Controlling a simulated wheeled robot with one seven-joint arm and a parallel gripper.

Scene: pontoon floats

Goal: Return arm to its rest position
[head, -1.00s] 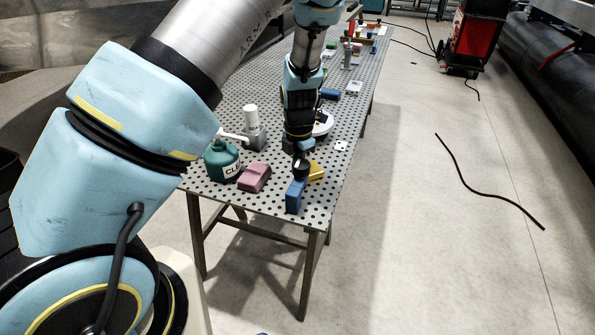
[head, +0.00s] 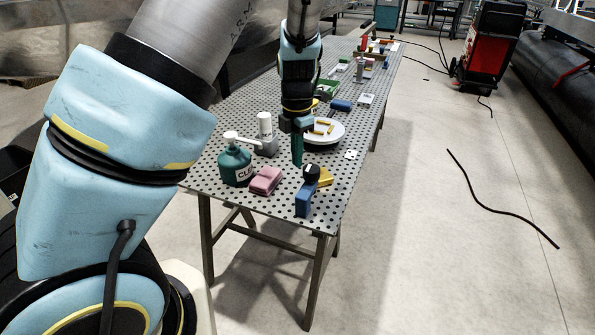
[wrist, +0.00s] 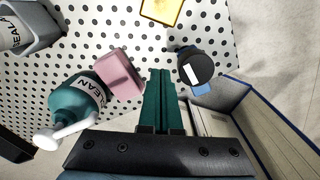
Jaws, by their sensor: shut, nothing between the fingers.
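My gripper (head: 297,163) hangs above the perforated table (head: 225,200), pointing down. Its green fingers (wrist: 163,100) are together with nothing between them. In the head view, a black round-topped item (head: 311,172), a blue block (head: 303,200) and a yellow piece (head: 325,177) are just right of and below the fingertips. In the wrist view, the black item (wrist: 195,66) stands right of the fingers, apart from them. My upper arm fills the left of the head view.
A teal pump bottle (head: 235,166) and pink block (head: 266,180) stand left of my gripper. Floor at right is mostly open.

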